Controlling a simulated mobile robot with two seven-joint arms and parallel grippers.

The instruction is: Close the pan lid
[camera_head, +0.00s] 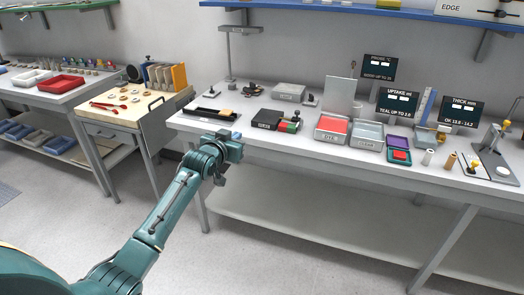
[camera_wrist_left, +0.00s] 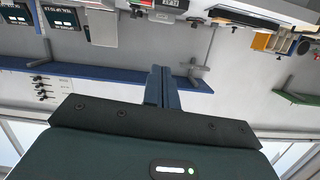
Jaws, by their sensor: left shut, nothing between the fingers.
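A shallow metal pan with a red inside (camera_head: 331,129) stands on the long white table, with a pale panel (camera_head: 340,95) upright at its back, which looks like a raised lid. A second grey metal pan (camera_head: 367,135) stands to its right. A small teal box (camera_head: 399,157) with a red inside has its purple lid (camera_head: 399,142) raised. I cannot tell for sure which is the pan meant. My left gripper (camera_head: 237,138) is at the table's front edge, left of these and apart from them. Its blue fingers (camera_wrist_left: 160,74) are shut and empty in the left wrist view. My right gripper is not seen.
A black box (camera_head: 267,118) and a black tray (camera_head: 208,115) lie left of the pans. Small cylinders (camera_head: 449,161) and a stand (camera_head: 497,158) are to the right. Dark display signs (camera_head: 397,101) stand behind. A blue shelf (camera_head: 400,12) hangs above. The floor in front is clear.

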